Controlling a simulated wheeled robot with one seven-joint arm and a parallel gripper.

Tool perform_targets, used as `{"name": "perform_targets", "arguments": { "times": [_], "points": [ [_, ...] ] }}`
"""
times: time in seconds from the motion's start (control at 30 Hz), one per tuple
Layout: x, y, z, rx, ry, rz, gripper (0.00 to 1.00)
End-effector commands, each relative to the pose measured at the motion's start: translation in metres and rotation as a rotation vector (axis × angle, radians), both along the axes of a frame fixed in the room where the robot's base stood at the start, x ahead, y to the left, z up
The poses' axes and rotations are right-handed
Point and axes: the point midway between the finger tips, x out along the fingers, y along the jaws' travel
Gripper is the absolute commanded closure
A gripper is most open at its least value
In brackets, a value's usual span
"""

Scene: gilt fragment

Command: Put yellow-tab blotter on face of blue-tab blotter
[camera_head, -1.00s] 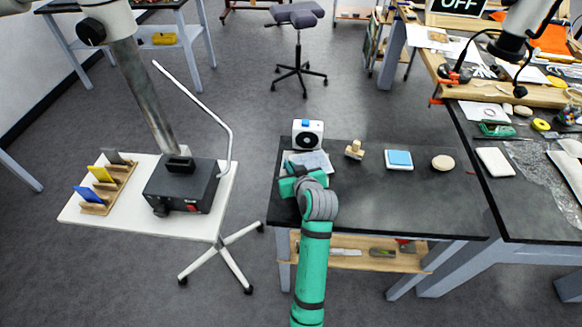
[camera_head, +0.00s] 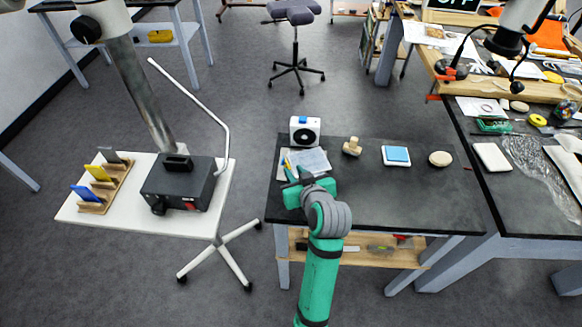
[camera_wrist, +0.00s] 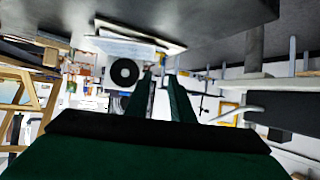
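Pale flat sheets (camera_head: 314,160), which look like the blotters, lie on the black table in front of a white device. A small yellow mark (camera_head: 287,163) shows at their left edge, with bluish slivers close by. I cannot tell the two blotters apart, and my arm hides part of that spot. In the wrist view the pale sheets (camera_wrist: 125,44) show at upper left, beyond my fingers. My gripper (camera_head: 298,177) is at the near side of the sheets. In the wrist view my gripper (camera_wrist: 161,80) has its two dark green fingers apart, with nothing seen between them.
The white device (camera_head: 305,131) stands just behind the sheets. A wooden stamp-like piece (camera_head: 352,147), a blue-topped pad (camera_head: 396,156) and a round pale disc (camera_head: 440,159) are to the right. A wooden rack (camera_head: 105,188) with coloured slabs stands on the left white table. The table's front right is clear.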

Motion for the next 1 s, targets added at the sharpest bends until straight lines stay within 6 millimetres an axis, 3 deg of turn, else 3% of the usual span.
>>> {"name": "perform_targets", "arguments": {
  "times": [0.3,1.0],
  "points": [
    [-0.032,-0.014,0.019,0.0,0.0,-0.001,0.79],
    [-0.035,-0.015,0.02,0.0,0.001,0.0,0.79]
  ]
}}
